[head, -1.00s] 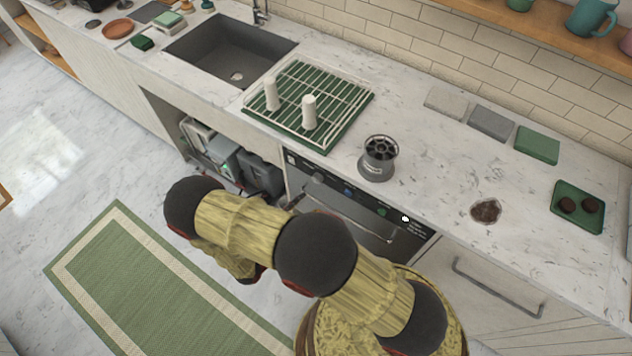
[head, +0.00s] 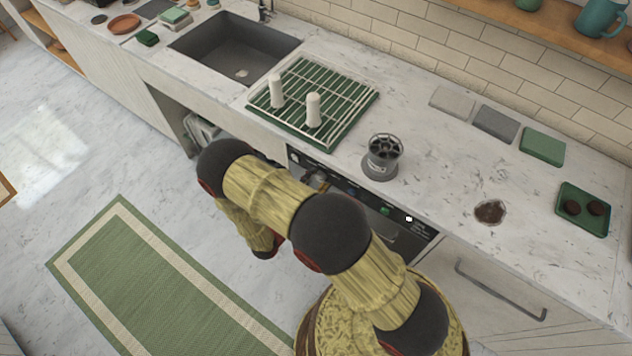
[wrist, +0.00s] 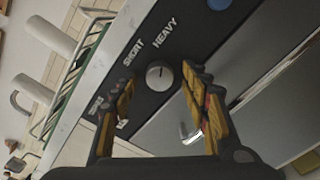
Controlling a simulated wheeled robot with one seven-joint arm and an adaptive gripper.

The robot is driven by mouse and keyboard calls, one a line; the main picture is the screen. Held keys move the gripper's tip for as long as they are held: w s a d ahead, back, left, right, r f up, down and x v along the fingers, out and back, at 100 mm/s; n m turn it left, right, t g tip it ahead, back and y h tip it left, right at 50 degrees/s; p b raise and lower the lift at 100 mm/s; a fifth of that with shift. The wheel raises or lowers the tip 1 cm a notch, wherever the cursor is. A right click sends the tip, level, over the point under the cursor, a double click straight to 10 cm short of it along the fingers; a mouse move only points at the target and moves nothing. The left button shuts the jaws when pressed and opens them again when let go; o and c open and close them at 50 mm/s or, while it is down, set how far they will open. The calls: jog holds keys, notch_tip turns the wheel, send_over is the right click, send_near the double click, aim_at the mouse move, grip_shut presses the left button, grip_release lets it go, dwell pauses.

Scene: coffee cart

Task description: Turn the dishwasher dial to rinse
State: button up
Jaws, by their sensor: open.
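The dishwasher (head: 400,232) has a black front panel under the counter, partly hidden by my arm in the head view. In the wrist view, its round grey dial (wrist: 159,76) sits on the black panel (wrist: 150,110). The labels SHORT and HEAVY read clearly beside it; smaller labels at the lower left are partly covered by a finger, and I cannot read them surely. I see no clear contact.
A blue button (wrist: 218,4) and a green button (head: 385,210) sit on the same panel. The dishwasher's handle (wrist: 190,136) lies close to the right finger.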

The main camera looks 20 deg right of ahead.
jog(key=shift+c, duration=1.3)
jog(key=c, duration=0.8)
jog(key=shift+c, duration=0.4)
